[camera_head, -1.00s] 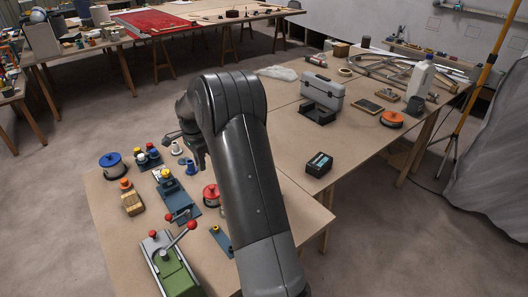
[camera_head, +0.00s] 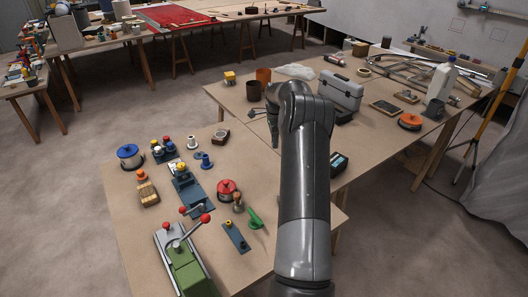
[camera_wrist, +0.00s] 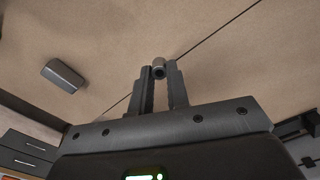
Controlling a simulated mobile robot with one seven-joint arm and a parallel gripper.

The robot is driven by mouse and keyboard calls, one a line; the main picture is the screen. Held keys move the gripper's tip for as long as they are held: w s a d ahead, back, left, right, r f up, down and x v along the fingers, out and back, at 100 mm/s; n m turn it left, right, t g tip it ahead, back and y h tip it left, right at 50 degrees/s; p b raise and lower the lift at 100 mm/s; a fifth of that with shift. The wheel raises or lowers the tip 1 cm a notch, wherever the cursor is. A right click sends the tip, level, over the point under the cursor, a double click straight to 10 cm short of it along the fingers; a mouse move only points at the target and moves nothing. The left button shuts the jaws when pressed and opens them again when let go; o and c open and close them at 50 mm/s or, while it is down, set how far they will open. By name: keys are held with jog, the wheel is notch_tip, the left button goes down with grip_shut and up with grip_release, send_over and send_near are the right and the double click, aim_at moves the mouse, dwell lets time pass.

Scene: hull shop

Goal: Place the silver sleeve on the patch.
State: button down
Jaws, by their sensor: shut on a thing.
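A small silver sleeve (camera_wrist: 159,68) shows in the wrist view between the tips of my gripper (camera_wrist: 161,82), which is shut on it. Its round dark bore faces the camera. In the head view my gripper (camera_head: 274,138) hangs from the arm above the table area near the seam; the sleeve cannot be made out there. A small pale flat area (camera_head: 173,166) lies by the blue fixture (camera_head: 187,187) on the near table, but I cannot tell whether it is the patch.
The near table (camera_head: 140,225) holds a red-lidded tin (camera_head: 228,190), a blue-lidded tin (camera_head: 130,156) and a green lever press (camera_head: 186,262). The farther table has a brown cup (camera_head: 253,91), a grey toolbox (camera_head: 341,91) and an orange-topped tin (camera_head: 410,122). Bare tabletop lies around the seam.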

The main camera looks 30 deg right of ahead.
send_over(259, 159)
notch_tip(259, 159, down, 4)
jog(key=shift+f, duration=2.1)
jog(key=c, duration=1.4)
grip_release()
jog(key=shift+f, duration=0.15)
